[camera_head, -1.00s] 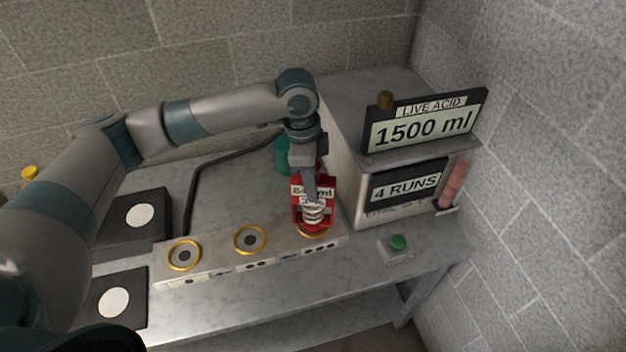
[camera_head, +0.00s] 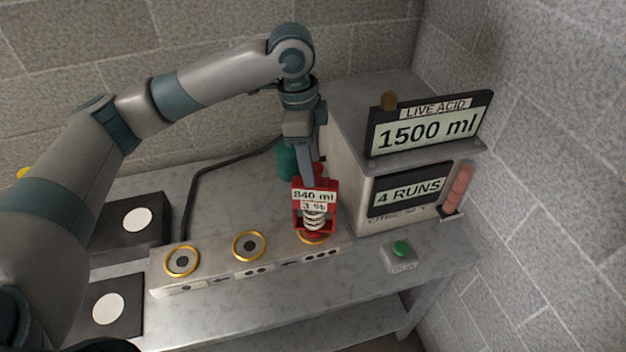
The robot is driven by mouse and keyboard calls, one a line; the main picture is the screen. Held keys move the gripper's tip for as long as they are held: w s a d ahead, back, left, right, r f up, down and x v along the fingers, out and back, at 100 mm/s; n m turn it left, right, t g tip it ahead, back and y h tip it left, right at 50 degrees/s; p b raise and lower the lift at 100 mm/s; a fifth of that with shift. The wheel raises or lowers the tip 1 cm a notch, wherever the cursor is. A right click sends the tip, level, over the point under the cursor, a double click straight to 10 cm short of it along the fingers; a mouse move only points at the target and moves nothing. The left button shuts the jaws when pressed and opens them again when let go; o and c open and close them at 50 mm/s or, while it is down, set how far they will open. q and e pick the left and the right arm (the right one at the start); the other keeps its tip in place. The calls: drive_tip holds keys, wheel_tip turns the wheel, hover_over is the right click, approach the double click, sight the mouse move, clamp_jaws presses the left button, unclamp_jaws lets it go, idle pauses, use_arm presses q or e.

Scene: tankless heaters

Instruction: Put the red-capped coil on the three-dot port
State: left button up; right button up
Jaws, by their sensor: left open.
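The red-capped coil (camera_head: 316,208) stands upright on the rightmost port of the metal manifold block, above the three-dot mark (camera_head: 321,253). Its label reads 840 ml. Part of that port's gold ring (camera_head: 312,238) shows under the coil. My left gripper (camera_head: 309,172) is open at the top of the coil, coming down from above; its fingertips are partly hidden behind the cap and label. The one-dot port (camera_head: 182,261) and the two-dot port (camera_head: 249,245) are empty. My right gripper is not in view.
A grey machine with a "LIVE ACID 1500 ml" display (camera_head: 427,124) and a "4 RUNS" display (camera_head: 408,189) stands right of the coil. A green button (camera_head: 401,248) is in front. Two black pads with white discs (camera_head: 137,220) lie left. A green object (camera_head: 287,160) stands behind.

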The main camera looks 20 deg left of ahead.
use_arm(q)
drive_tip(key=shift+a+r+b, duration=0.15)
drive_tip(key=shift+r+b, duration=0.1)
drive_tip(key=shift+r, duration=0.95)
drive_tip(key=shift+a+r+b, duration=0.15)
drive_tip(key=shift+r+b, duration=0.05)
drive_tip(key=shift+r, duration=0.95)
drive_tip(key=shift+s+f, duration=0.1)
drive_tip(key=shift+s, duration=0.05)
